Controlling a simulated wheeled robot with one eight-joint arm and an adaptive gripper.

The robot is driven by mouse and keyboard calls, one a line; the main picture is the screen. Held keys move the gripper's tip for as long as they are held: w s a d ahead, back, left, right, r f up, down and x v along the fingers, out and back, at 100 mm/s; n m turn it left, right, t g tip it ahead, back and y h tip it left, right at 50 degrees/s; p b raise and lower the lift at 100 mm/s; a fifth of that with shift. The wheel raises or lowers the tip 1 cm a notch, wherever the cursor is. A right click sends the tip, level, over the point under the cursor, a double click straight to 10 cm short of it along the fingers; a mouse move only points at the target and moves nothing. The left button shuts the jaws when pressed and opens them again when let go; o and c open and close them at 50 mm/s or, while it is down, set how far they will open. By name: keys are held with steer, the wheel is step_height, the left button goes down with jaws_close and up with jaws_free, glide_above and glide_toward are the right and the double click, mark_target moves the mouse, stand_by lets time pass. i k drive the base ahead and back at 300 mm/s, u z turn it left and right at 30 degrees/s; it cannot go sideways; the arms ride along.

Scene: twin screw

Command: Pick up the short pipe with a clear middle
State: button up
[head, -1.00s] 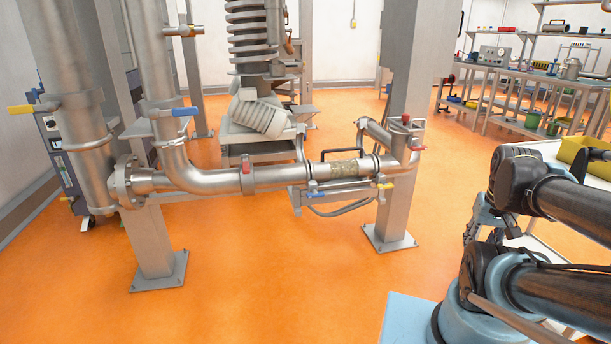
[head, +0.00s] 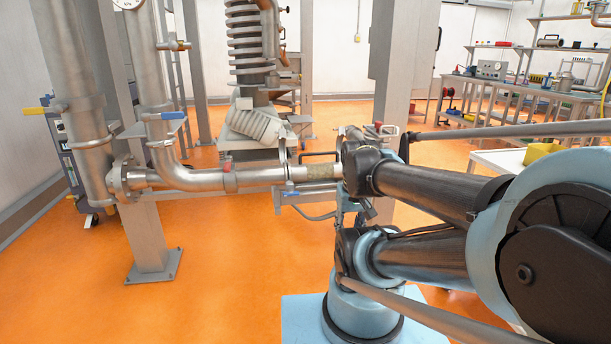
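The short pipe with a clear middle (head: 322,171) sits in the horizontal steel pipe line, in line with its neighbours. Its middle looks yellowish, with speckled matter inside. A black handle stands just above it. My arm covers its right end and the joint there. My arm reaches in from the right, and its bent joint is in front of that end in the picture. I cannot make out my gripper or its fingers.
A red clamp (head: 228,166) sits left on the pipe line. A blue valve lever (head: 291,194) is below it. A grey post (head: 148,225) stands at left. Open orange floor (head: 235,270) lies in front. A workbench (head: 520,90) is far right.

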mark_target(299, 173)
steer(key=k, duration=0.5)
steer(key=z, duration=0.35)
steer(key=i, duration=1.1)
steer(key=z, duration=0.5)
